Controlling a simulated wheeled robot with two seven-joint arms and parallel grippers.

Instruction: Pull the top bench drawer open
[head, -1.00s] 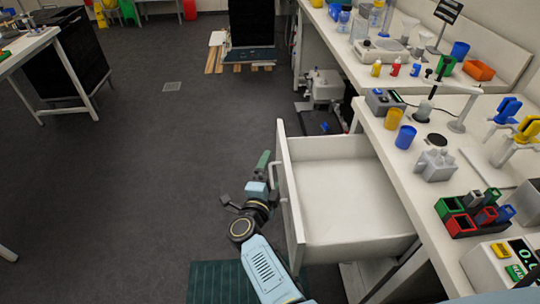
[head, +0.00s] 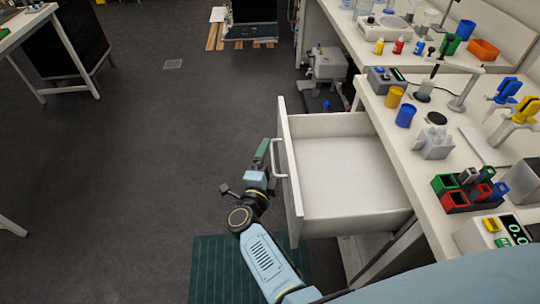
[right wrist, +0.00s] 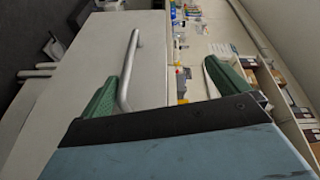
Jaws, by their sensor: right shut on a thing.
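The top bench drawer (head: 350,170) is white, empty and pulled well out from under the bench in the head view. Its front panel (head: 291,185) faces left and carries a pale bar handle (head: 275,158). The handle also shows in the right wrist view (right wrist: 130,68), on the drawer's light front. My right gripper (head: 262,155), with green fingers, is at the handle and shut on it. Its fingers also show in the right wrist view, either side of the handle's line. The exact contact is partly hidden by the gripper body. My left gripper is not in view.
A dark green mat (head: 215,265) lies on the floor by my arm. The floor left of the drawer is clear.

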